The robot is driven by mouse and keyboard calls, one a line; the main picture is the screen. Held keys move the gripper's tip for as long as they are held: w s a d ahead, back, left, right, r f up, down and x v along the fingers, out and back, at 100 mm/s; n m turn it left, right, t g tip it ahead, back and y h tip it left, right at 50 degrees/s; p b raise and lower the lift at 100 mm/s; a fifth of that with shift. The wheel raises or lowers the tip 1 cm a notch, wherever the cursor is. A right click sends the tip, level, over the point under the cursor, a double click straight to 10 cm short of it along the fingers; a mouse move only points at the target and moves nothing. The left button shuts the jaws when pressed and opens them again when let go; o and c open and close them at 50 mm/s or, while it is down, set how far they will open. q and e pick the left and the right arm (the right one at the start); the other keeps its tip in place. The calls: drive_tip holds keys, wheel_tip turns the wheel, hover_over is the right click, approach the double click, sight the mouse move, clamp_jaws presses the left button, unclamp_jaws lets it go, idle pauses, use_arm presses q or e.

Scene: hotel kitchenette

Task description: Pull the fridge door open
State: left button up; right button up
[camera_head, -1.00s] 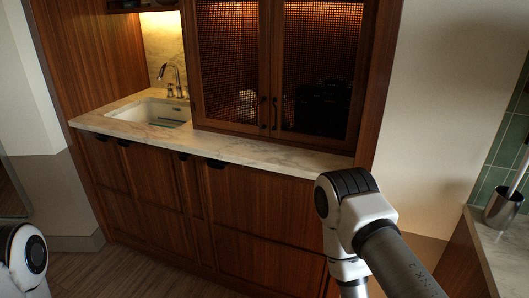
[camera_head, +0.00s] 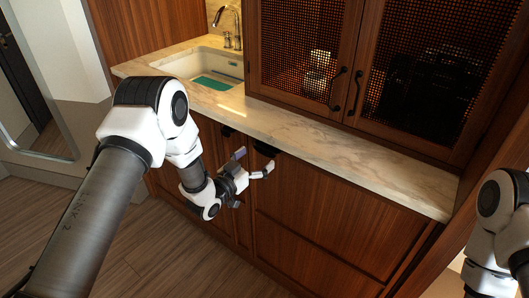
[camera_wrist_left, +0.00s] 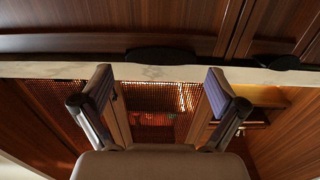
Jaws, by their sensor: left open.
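Wooden front panels stand under the marble counter; no panel is visibly marked as the fridge door. The wide panel (camera_head: 325,215) to the right of my left gripper has a black handle (camera_head: 266,149) at its upper left, just under the counter edge. My left gripper (camera_head: 254,161) is open and empty close in front of and below this handle, with no visible contact. In the left wrist view the handle (camera_wrist_left: 160,55) appears between and beyond the spread fingertips (camera_wrist_left: 160,78). My right arm shows at the right edge; its gripper is out of view.
The marble counter (camera_head: 345,150) overhangs the panels, with a sink (camera_head: 210,72) and tap at its left. Another black handle (camera_head: 227,131) sits left of my gripper. Mesh-door cabinets (camera_head: 300,50) stand above the counter. Wooden floor (camera_head: 60,215) is clear at the left.

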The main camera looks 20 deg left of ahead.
sight(264, 152)
use_arm(q)
drive_tip(key=x, duration=0.4)
drive_tip(key=shift+w+f, duration=0.2)
drive_tip(key=shift+f, duration=0.05)
drive_tip(key=shift+s+r, duration=0.1)
drive_tip(key=shift+c, duration=0.3)
drive_tip(key=c, duration=1.4)
drive_tip(key=shift+s, duration=0.1)
